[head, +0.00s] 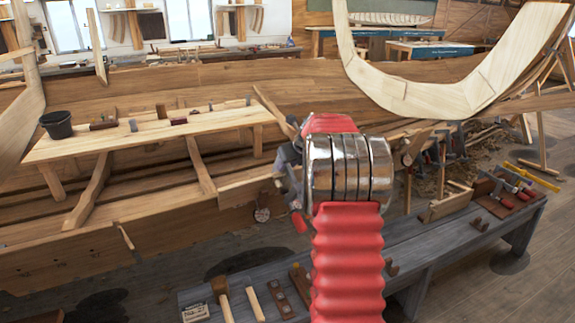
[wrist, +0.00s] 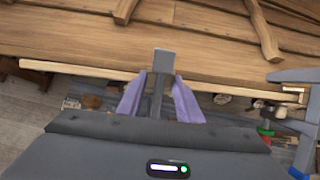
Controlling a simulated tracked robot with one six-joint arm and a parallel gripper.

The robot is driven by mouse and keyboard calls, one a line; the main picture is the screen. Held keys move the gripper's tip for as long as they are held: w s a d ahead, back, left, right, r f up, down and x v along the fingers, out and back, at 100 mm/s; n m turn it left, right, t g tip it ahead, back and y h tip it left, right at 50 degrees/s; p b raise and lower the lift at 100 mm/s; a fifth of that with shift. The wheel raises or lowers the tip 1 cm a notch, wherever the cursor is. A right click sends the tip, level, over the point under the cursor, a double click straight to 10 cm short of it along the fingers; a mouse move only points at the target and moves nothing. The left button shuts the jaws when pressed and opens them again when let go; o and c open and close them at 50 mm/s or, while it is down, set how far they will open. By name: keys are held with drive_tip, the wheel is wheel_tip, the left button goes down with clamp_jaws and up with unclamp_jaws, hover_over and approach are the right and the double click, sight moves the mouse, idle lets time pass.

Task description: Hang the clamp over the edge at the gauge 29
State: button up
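In the wrist view my gripper (wrist: 160,88) has its two purple fingers on either side of a grey bar, which looks like part of the clamp (wrist: 163,62). The bar points forward over the hull's pale top edge (wrist: 80,72). The rest of the clamp is hidden by my gripper, and I cannot tell whether it touches the edge. In the head view my red arm hides most of the gripper.
Another grey-blue clamp (wrist: 292,120) is on the edge at the right of the wrist view. A grey bench (head: 440,240) with tools stands in front of the hull. A plank staging (head: 100,145) with a black bucket (head: 57,124) is inside the hull.

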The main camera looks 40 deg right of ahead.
drive_tip(key=v, duration=1.3)
drive_tip(key=shift+s+r, duration=0.15)
drive_tip(key=shift+r, duration=0.2)
idle(0.5)
drive_tip(key=s+a+f+n+g+y, duration=0.1)
drive_tip(key=s+a+f+n+g, duration=0.1)
drive_tip(key=s+a+f+n, duration=0.5)
drive_tip(key=s+a+n+g, duration=0.15)
drive_tip(key=a+n, duration=0.35)
drive_tip(key=n, duration=0.6)
drive_tip(key=s+a+n, duration=0.6)
drive_tip(key=a, duration=0.4)
drive_tip(key=s+a+n, duration=0.6)
drive_tip(key=a+n, duration=0.1)
drive_tip(key=a, duration=0.3)
drive_tip(key=s+a+n+y, duration=0.1)
drive_tip(key=s+a+n, duration=0.5)
drive_tip(key=a, duration=0.4)
drive_tip(key=shift+s+a+n+t, duration=0.4)
drive_tip(key=shift+n+t, duration=0.05)
drive_tip(key=shift+n, duration=0.15)
